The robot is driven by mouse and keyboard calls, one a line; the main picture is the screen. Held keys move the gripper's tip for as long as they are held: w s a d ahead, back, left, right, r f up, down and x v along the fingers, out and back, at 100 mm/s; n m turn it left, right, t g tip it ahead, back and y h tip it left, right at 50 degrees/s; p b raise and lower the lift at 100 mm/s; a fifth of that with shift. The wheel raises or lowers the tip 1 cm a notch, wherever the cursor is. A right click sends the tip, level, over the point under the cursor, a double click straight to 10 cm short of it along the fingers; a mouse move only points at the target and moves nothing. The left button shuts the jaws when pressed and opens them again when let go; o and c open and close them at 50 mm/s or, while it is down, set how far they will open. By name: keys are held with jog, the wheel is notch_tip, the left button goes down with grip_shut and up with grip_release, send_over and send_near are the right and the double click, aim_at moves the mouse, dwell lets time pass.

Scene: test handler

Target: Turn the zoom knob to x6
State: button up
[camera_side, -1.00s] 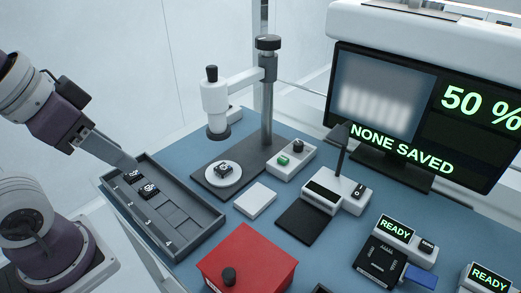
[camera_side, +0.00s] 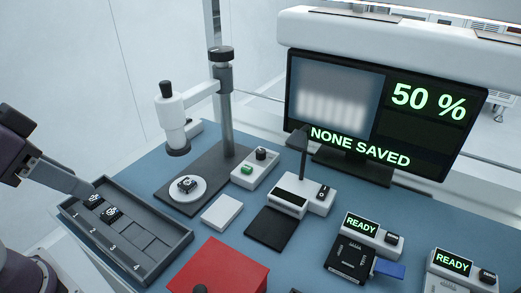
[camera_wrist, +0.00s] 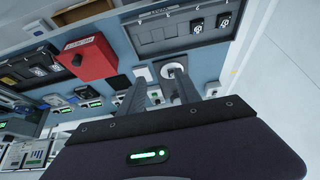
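A white microscope head (camera_side: 172,120) hangs on an arm from a grey column. A small white box (camera_side: 250,173) beside the base carries a green button (camera_side: 248,168) and a black knob (camera_side: 261,153). No x6 mark is legible, and I cannot tell which is the zoom knob. My gripper (camera_side: 88,189) is by the tray's far left corner, away from these knobs. In the wrist view my gripper (camera_wrist: 158,80) has its two fingers apart with nothing visibly held.
A dark tray (camera_side: 165,258) holds black chips at its far end. A white disc (camera_side: 170,194) with a chip lies under the head. A red box (camera_side: 225,265) stands in front. The monitor (camera_side: 385,110) reads "50 %" and "NONE SAVED" beside a blurred picture.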

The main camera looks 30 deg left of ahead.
jog(key=m, duration=0.1)
jog(key=n+g+y, duration=0.2)
jog(key=n+y, duration=0.1)
jog(key=n, duration=0.7)
send_over(261, 151)
jog(key=s+d, duration=0.2)
jog(key=s, duration=0.1)
notch_tip(261, 151, down, 10)
jog(key=f, duration=0.1)
jog(key=x, duration=0.6)
jog(key=shift+w, duration=0.4)
jog(key=shift+w+a+f, duration=0.1)
jog(key=shift+a+f, duration=0.05)
jog(key=shift+f, duration=0.2)
jog(key=shift+c, duration=0.3)
